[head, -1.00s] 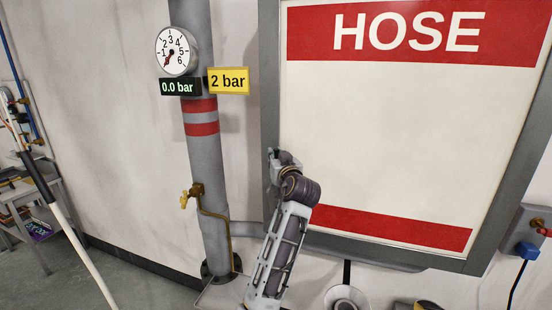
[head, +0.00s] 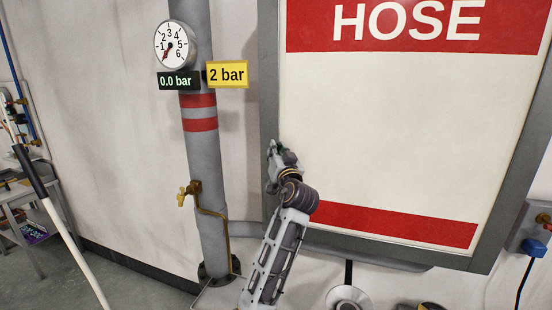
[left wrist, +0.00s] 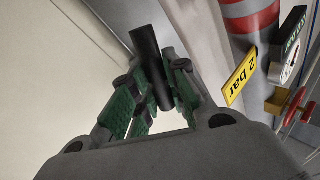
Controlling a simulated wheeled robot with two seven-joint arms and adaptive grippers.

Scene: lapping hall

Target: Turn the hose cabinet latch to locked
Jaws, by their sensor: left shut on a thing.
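The hose cabinet (head: 390,125) has a white door with red bands, the word HOSE and a grey frame. My left gripper (head: 274,158) is at the left edge of its frame, where it hides the latch in the head view. In the left wrist view, a black bar-shaped latch handle (left wrist: 150,65) stands between the green-padded fingers of my left gripper (left wrist: 155,88). The gripper is shut on this handle. I cannot read the latch's locked or unlocked marking. My right gripper is not in view.
A grey pipe (head: 205,160) with red bands stands left of the cabinet. It carries a gauge (head: 175,42), a yellow 2 bar sign (head: 228,74) and a brass valve (head: 187,192). A blue plug (head: 530,249) is at the right. A shelf (head: 25,195) stands far left.

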